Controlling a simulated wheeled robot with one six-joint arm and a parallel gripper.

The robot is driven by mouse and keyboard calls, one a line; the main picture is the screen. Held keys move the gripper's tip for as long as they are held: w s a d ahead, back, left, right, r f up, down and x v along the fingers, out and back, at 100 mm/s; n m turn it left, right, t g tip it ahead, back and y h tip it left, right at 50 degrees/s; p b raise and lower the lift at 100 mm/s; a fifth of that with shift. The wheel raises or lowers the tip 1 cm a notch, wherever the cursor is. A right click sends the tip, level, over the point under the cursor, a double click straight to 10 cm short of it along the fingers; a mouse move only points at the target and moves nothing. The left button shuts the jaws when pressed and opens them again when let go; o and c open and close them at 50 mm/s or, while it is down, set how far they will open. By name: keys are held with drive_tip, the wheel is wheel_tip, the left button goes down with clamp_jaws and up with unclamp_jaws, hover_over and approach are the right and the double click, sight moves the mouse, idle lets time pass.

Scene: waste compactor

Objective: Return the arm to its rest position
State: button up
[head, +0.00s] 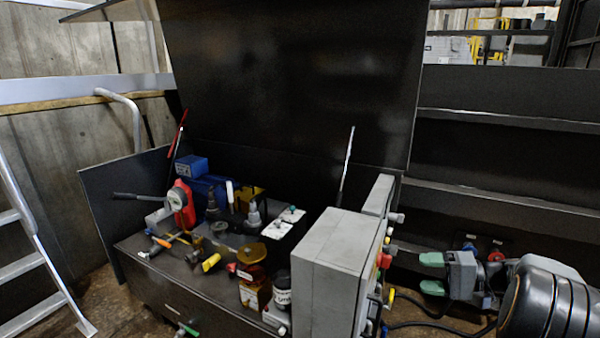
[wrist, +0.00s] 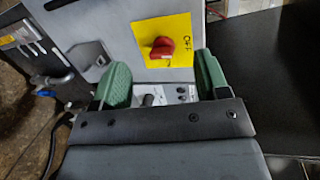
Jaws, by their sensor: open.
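My gripper (head: 434,273) is at the lower right in the head view, to the right of the grey control box. Its two green fingers are apart, with nothing seen between them. In the wrist view my gripper (wrist: 165,85) shows its green fingers spread in front of a grey panel (wrist: 115,25). A red rotary switch (wrist: 162,46) on a yellow plate sits on that panel, beyond the fingers. I cannot tell how far the fingertips are from the panel. My dark arm (head: 545,305) extends in from the lower right of the head view.
A grey control box (head: 330,265) stands left of my gripper, on the right end of a dark bench (head: 205,295) crowded with machine parts. A dark raised lid (head: 290,75) stands behind. A ladder (head: 35,255) is at the far left. Dark ribbed wall (head: 500,155) lies behind my arm.

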drive_tip(key=s+a+r+n+g+h+p, duration=0.2)
drive_tip(key=s+a+r+g+h+p, duration=0.35)
drive_tip(key=a+r+p, duration=0.65)
drive_tip(key=s+a+r+n+t+h+p, duration=0.3)
drive_tip(key=s+r+h+p, duration=0.6)
drive_tip(key=p, duration=0.3)
drive_tip(key=shift+a+r+n, duration=0.3)
drive_tip(key=shift+a+r, duration=0.5)
drive_tip(key=shift+r, duration=0.1)
